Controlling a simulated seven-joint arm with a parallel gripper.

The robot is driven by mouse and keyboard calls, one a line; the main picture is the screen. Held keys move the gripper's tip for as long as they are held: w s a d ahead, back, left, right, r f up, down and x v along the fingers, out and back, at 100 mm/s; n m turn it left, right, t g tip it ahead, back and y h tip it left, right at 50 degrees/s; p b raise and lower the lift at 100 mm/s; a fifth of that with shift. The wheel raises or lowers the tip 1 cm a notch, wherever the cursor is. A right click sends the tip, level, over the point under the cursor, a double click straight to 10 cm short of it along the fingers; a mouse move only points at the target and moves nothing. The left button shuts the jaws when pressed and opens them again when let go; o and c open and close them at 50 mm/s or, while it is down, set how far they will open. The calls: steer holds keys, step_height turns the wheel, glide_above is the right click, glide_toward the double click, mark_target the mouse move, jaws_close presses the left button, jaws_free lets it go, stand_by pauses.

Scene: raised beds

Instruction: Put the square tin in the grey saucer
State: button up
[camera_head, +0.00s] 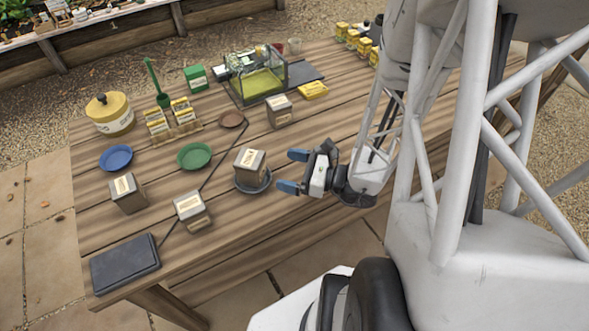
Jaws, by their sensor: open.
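A square tin (249,170) with a pale label stands upright in the dark grey saucer (262,188) near the middle of the table's front part. My gripper (289,171) is just right of the tin, its blue-tipped fingers open and pointing left toward it. A small gap shows between the fingertips and the tin, and nothing is between the fingers. Similar square tins stand at the left (128,194), at the front (192,212) and behind the saucer (280,111).
A blue saucer (116,158), a green saucer (194,156) and a brown saucer (231,119) lie on the wooden table. A dark slab (125,264) is at the front left. A yellow-lidded pot (109,113), seed packets (172,121) and a glass tank (258,82) stand farther back.

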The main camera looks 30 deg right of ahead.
steer(key=shift+s+d, duration=0.3)
stand_by(0.7)
steer(key=shift+a+r+n+g, duration=0.3)
steer(key=shift+a+n+g, duration=0.1)
steer(key=shift+n, duration=0.1)
steer(key=s+a+r+n+g+h, duration=0.2)
steer(key=s+a+r+n+g, duration=0.3)
steer(key=a+r+n+g, duration=0.6)
steer(key=s+d+r+n+h, duration=0.1)
steer(key=d+r+n+h, duration=0.1)
steer(key=r+n+h, duration=0.3)
steer(key=s+d+r+n+t+h, duration=0.1)
steer(key=d+r+n+h, duration=0.1)
steer(key=r+n+h, duration=0.4)
steer(key=r+n, duration=0.2)
steer(key=n, duration=0.1)
steer(key=shift+d+n+t, duration=0.3)
steer(key=shift+d+n, duration=0.1)
